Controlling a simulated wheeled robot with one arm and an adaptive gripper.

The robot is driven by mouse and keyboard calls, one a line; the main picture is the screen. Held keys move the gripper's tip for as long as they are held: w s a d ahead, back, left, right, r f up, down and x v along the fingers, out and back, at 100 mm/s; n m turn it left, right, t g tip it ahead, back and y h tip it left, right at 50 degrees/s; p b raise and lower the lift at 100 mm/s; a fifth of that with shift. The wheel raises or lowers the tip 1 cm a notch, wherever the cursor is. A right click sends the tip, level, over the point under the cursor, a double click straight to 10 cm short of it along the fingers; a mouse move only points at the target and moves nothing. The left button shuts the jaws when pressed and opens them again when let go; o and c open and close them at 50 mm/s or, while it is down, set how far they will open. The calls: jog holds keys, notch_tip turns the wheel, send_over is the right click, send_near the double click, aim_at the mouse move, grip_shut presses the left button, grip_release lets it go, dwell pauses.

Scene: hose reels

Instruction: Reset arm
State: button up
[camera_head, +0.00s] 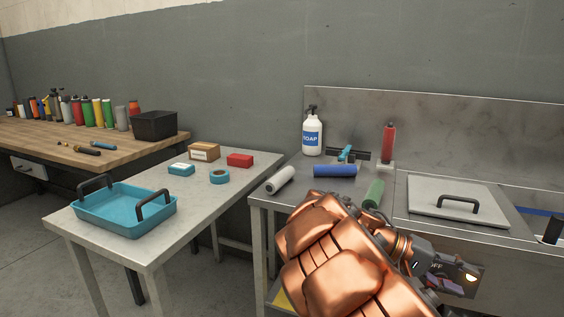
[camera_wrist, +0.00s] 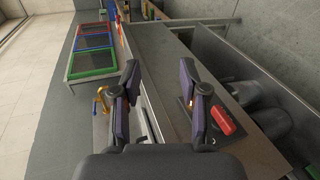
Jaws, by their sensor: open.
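My copper-coloured arm (camera_head: 335,262) rises in front of the steel counter in the head view. My gripper (camera_head: 452,276) is at the lower right of that view, in front of the counter's front edge, partly hidden by the arm. In the wrist view, the two dark fingers with purple pads of my gripper (camera_wrist: 160,82) stand wide apart. Nothing is between them. The grey counter and its front edge show beyond the gap.
The counter holds a soap bottle (camera_head: 312,134), blue roller (camera_head: 335,170), white roller (camera_head: 280,180), green roller (camera_head: 374,194), red cylinder (camera_head: 389,142) and lidded panel (camera_head: 466,199). A table with a blue tray (camera_head: 122,213) stands left. Coloured frames (camera_wrist: 93,42) show in the wrist view.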

jog(key=s+a+r+y+p, duration=0.1)
jog(key=s+r+y+p, duration=0.3)
jog(key=s, duration=0.3)
jog(key=s+a+r+y+p, duration=0.1)
jog(key=s+r+y+p, duration=0.15)
jog(key=s+p, duration=0.35)
jog(key=s+a+r+n+t+y+p, duration=0.1)
jog(key=s+a+r+y+p, duration=0.1)
jog(key=s+a+p, duration=0.3)
jog(key=s+a+r+n+t+y+p, duration=0.2)
jog(key=s+a+y+p, duration=0.3)
jog(key=a, duration=0.5)
jog(key=shift+s+r, duration=0.85)
jog(key=shift+s, duration=0.25)
